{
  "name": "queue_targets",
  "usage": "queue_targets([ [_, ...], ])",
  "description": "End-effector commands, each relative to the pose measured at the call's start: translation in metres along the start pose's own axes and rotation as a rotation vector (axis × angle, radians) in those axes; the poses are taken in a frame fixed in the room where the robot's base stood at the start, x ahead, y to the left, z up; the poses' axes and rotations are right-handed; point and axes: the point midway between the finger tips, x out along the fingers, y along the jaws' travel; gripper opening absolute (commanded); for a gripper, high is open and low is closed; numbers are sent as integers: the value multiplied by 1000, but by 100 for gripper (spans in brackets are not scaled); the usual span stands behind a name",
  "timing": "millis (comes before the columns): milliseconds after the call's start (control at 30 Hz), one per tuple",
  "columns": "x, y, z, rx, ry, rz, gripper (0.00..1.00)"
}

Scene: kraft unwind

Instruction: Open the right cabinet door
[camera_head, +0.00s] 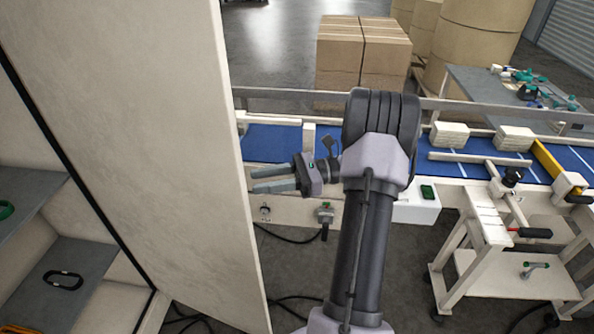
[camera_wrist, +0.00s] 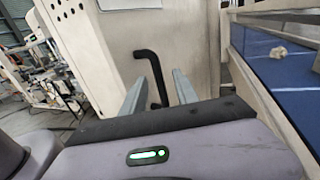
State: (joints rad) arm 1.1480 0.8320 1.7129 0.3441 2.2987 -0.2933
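The cabinet door (camera_head: 140,120) is a large cream panel that stands swung open, with the cabinet's inside showing to its left in the head view. The outer face of the door (camera_wrist: 190,40) shows in the wrist view with a black bar handle (camera_wrist: 153,65). My gripper (camera_head: 255,180) is beside the door's right edge and points left toward its outer side. In the wrist view my gripper (camera_wrist: 157,80) has its two grey fingers apart, with the handle seen between them. I cannot tell whether they touch it. The handle is hidden in the head view.
Grey shelves (camera_head: 85,270) inside the cabinet hold a black oval item (camera_head: 63,280). A conveyor with a blue belt (camera_head: 270,143) runs behind my arm. A cream cart (camera_head: 510,270) stands at the right. Cables (camera_head: 285,238) lie on the floor by the door.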

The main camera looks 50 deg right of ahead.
Motion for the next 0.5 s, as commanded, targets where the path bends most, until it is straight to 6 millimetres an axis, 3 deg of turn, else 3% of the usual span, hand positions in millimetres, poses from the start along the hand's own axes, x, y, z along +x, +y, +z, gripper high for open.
queue_targets([
  [200, -69, 0, 3, 1, 0, -3, 36],
  [300, -93, 0, 2, 1, -1, -3, 36],
  [500, -115, 0, 1, 1, -1, 0, 36],
])
